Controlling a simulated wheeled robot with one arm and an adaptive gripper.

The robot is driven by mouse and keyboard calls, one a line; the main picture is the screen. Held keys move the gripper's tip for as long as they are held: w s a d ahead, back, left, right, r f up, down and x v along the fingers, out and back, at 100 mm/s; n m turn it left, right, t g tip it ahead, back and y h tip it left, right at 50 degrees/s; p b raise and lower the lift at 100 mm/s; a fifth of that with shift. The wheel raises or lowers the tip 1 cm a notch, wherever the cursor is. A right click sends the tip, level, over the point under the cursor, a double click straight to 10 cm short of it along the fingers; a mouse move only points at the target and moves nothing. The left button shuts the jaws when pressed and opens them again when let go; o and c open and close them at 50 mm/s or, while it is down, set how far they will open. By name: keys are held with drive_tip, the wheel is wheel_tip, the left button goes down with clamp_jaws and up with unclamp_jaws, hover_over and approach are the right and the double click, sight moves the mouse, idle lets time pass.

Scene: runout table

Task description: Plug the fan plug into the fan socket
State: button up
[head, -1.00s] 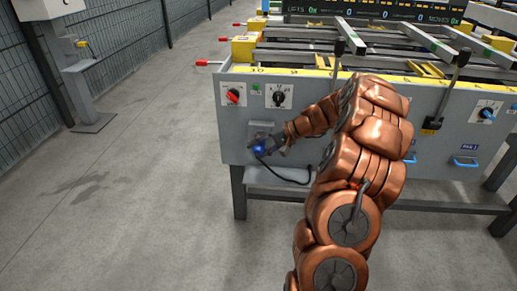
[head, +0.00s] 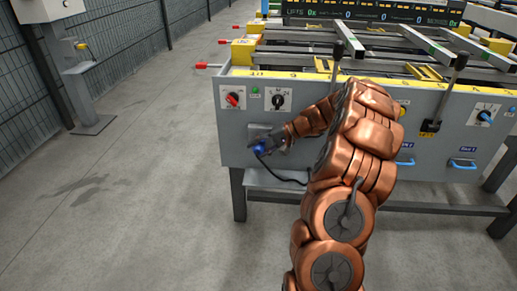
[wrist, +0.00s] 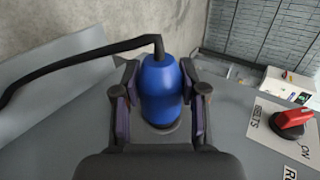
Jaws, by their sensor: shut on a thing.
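The blue fan plug (wrist: 160,88) sits between the two fingers of my gripper (wrist: 160,105) in the wrist view. Its black cable leaves the top and runs left. The plug's lower end meets a dark round rim by the grey panel; how deep it sits in it I cannot tell. In the head view my gripper (head: 268,144) is shut on the plug (head: 261,150) at the front panel's left part. The grey fan socket plate (head: 257,130) shows just behind the gripper, its opening hidden.
A red knob (head: 233,100) and a black knob (head: 278,101) sit above on the grey panel (head: 237,135). The cable (head: 290,180) hangs over a small grey ledge (head: 262,178). The red knob also shows in the wrist view (wrist: 292,118). Open floor lies left.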

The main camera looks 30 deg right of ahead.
drive_tip(key=shift+w+d+r, duration=0.1)
drive_tip(key=shift+w+d, duration=0.4)
drive_tip(key=shift+w, duration=0.05)
drive_tip(key=o, duration=1.3)
drive_tip(key=shift+o, duration=0.2)
drive_tip(key=shift+s+a+f+b, duration=0.2)
drive_tip(key=shift+s+a+b, duration=0.4)
drive_tip(key=shift+s+a, duration=0.7)
drive_tip(key=shift+d, duration=0.2)
drive_tip(key=shift+s+a+r+b, duration=0.1)
drive_tip(key=shift+s+a+b, duration=1.2)
drive_tip(key=shift+s+a, duration=0.75)
drive_tip(key=shift+s+d, duration=0.1)
